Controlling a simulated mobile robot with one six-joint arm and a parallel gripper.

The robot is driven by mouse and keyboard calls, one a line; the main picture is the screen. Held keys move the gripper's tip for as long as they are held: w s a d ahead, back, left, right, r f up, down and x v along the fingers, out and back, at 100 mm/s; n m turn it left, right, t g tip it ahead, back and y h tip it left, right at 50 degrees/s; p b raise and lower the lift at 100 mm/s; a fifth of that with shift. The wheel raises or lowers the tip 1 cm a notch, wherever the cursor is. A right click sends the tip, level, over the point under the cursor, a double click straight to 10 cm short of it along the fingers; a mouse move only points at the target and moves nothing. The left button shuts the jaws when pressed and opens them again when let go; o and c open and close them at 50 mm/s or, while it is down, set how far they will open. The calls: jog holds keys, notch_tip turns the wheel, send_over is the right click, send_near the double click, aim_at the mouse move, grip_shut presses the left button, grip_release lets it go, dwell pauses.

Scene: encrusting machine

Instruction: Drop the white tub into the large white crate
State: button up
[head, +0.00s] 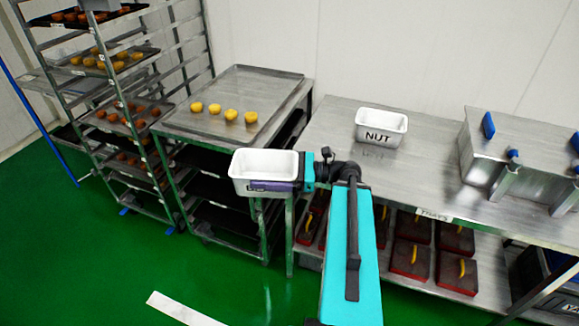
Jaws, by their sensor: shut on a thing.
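A white tub (264,166), open at the top and roughly level, is held in the air at the picture's middle. My gripper (298,176) is shut on its right end and near side; a dark purple part lies along the tub's lower front. The tub looks empty. It shows in front of the tray trolley's right legs, above the green floor. A second white tub (381,126), marked NUT, stands upright on the steel table. I cannot make out the large white crate for certain; only a white strip (185,308) shows at the bottom edge.
A trolley tray (236,106) with several yellow pieces stands behind the held tub. A tall rack (110,110) of filled trays is at the left. The steel table (330,150) carries a metal machine (485,150) at the right. Green floor (120,265) is open at the lower left.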

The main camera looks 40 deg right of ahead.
jog(key=w+a+f, duration=0.1)
jog(key=w+a, duration=0.5)
jog(key=a, duration=0.3)
jog(key=w+a+f+n+g, duration=0.1)
jog(key=w+a, duration=0.4)
jog(key=a, duration=0.5)
jog(key=shift+w+f+y, duration=0.15)
jog(key=shift+w+y, duration=0.15)
jog(key=shift+w, duration=0.05)
